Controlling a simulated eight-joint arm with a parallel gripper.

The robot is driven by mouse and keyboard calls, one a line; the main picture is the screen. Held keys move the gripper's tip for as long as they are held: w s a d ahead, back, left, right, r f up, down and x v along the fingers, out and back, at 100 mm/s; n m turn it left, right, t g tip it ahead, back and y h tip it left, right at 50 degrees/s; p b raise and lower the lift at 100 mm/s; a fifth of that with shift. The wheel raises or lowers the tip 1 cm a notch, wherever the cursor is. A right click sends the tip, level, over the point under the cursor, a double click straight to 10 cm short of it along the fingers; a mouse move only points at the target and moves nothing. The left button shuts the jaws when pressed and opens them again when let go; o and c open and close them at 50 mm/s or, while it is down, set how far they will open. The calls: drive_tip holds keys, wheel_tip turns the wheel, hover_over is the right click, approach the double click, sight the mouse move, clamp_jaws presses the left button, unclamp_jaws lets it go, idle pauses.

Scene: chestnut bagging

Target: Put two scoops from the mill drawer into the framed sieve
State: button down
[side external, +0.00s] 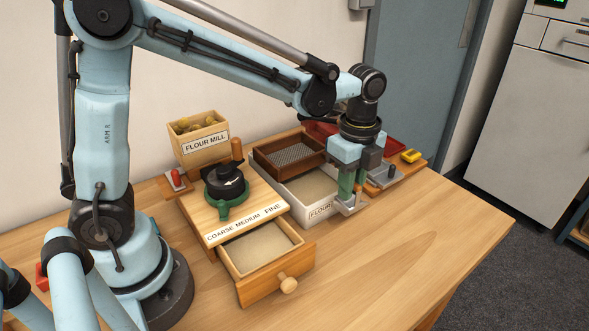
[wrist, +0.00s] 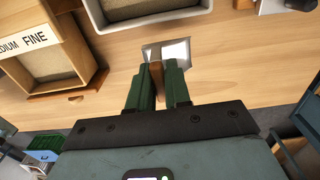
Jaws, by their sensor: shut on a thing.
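The flour mill (side external: 224,185) has its wooden drawer (side external: 282,293) pulled out, with pale meal inside. The drawer also shows at left in the wrist view (wrist: 70,95). The brown framed sieve (side external: 266,166), with grey mesh, rests over the back of the white flour bin (side external: 288,205). My gripper (side external: 351,192) is shut on the wooden handle of a metal scoop (wrist: 176,50). It holds the scoop at the right front of the bin, clear of the drawer. The scoop (side external: 350,207) looks pale inside; I cannot tell whether it holds meal.
A red tray (side external: 321,128) lies behind the sieve. A grey device (side external: 383,186) and a yellow block (side external: 411,156) sit at right. The table's front right is clear (side external: 420,230).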

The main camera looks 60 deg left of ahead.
drive_tip(key=s+r+g, duration=0.1)
drive_tip(key=s+r, duration=0.2)
drive_tip(key=s, duration=0.8)
drive_tip(key=s+r+g, duration=0.1)
drive_tip(key=s+r, duration=0.3)
drive_tip(key=s, duration=0.6)
drive_tip(key=shift+g, duration=0.3)
drive_tip(key=shift+w+a+f, duration=0.15)
drive_tip(key=shift+w+f, duration=0.05)
drive_tip(key=shift+f, duration=1.3)
drive_tip(key=shift+w+a+f, duration=0.15)
drive_tip(key=shift+f, duration=1.3)
drive_tip(key=shift+w+a+f, duration=0.15)
drive_tip(key=shift+w+f, duration=0.05)
drive_tip(key=shift+f, duration=1.55)
drive_tip(key=shift+w+f+t, duration=0.25)
drive_tip(key=shift+f+t, duration=0.15)
drive_tip(key=shift+t, duration=0.5)
drive_tip(key=shift+w, duration=1.05)
drive_tip(key=shift+s+t, duration=0.55)
drive_tip(key=shift+t, duration=0.35)
wheel_tip(320, 180, up, 8)
drive_tip(key=shift+s, duration=0.2)
